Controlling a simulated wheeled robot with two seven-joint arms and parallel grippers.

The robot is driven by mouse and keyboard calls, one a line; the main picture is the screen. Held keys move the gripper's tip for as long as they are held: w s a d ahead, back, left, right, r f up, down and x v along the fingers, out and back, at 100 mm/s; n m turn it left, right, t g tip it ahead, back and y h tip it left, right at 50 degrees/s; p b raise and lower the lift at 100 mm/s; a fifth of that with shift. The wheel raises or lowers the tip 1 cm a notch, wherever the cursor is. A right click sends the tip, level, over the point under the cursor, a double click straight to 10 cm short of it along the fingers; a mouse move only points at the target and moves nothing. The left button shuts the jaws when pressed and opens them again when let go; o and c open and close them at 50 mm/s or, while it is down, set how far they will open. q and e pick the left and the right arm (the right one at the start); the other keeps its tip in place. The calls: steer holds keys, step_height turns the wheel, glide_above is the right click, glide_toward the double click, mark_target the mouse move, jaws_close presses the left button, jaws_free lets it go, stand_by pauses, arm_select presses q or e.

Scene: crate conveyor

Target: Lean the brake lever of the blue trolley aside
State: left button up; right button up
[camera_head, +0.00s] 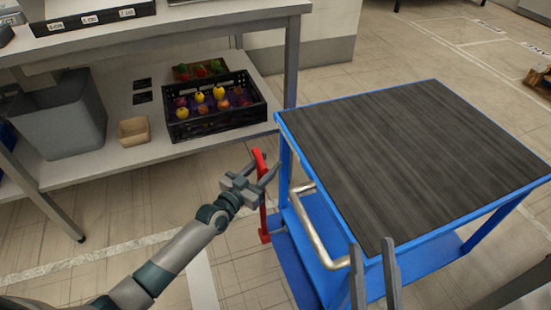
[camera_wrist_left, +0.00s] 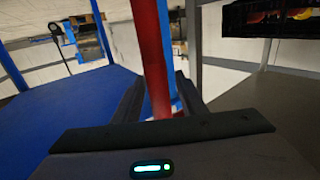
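The blue trolley (camera_head: 455,243) stands at the right in the head view, with a dark wood-grain top (camera_head: 420,160) and a bent metal handle (camera_head: 318,232). Its red brake lever (camera_head: 264,222) rises nearly upright at the trolley's left side. The lever also shows in the left wrist view (camera_wrist_left: 152,60), passing between the fingers. My left gripper (camera_head: 264,170) is at the lever's upper part, its fingers apart on either side, with a gap visible at the right finger. My right gripper (camera_head: 372,252) is open and empty at the trolley's near edge, in front of the top.
A grey shelf unit (camera_head: 180,27) stands at the left. Its lower shelf holds a black crate of fruit (camera_head: 215,122), a grey bin (camera_head: 60,125) and a small tan box (camera_head: 133,131). Open floor lies between the shelf and the trolley.

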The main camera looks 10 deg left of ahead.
arm_select(q)
steer(key=shift+w+d, duration=0.15)
steer(key=shift+w, duration=0.25)
arm_select(e)
steer(key=shift+w+d+r, duration=0.15)
steer(key=shift+w+d, duration=0.1)
steer(key=shift+w, duration=0.1)
